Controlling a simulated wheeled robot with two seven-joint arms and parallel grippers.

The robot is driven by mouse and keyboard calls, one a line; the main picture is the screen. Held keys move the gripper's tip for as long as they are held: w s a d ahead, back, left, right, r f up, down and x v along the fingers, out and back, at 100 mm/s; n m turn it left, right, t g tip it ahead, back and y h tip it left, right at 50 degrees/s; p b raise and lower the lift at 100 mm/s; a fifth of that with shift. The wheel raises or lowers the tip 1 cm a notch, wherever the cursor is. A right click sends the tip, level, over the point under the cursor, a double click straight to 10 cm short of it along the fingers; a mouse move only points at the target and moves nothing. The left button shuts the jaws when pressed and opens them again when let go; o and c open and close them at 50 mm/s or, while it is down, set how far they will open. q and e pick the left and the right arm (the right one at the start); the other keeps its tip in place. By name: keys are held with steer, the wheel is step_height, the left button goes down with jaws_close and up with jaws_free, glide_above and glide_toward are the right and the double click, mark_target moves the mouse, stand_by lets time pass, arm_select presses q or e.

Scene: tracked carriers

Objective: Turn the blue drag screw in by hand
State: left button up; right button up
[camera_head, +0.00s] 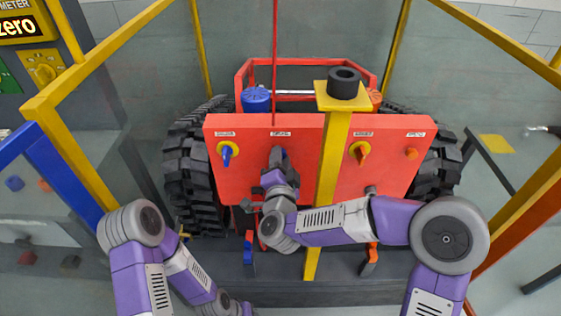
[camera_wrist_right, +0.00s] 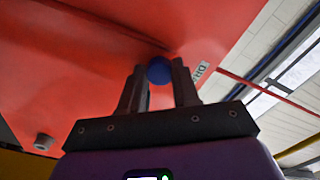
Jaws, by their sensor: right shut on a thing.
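The blue drag screw (camera_wrist_right: 159,70) shows as a round blue knob between the fingertips of my right gripper (camera_wrist_right: 160,80) in the right wrist view. The gripper is shut on it, close against the red panel (camera_head: 308,180). In the head view my right gripper (camera_head: 277,160) reaches the panel below the second label from the left, and its hand hides most of the screw. My left arm hangs at the lower left of the head view, and its fingers are out of sight.
A blue-tipped valve on a yellow disc (camera_head: 228,150) sits left of the screw. An orange one on yellow (camera_head: 359,152) and an orange knob (camera_head: 411,153) sit right. A yellow post (camera_head: 333,170) with a black cap stands before the panel, close beside my right forearm.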

steer(key=m, duration=0.4)
steer(key=shift+m, duration=0.3)
steer(key=m, duration=0.9)
steer(key=shift+m, duration=0.3)
steer(key=m, duration=0.9)
steer(key=shift+m, duration=0.4)
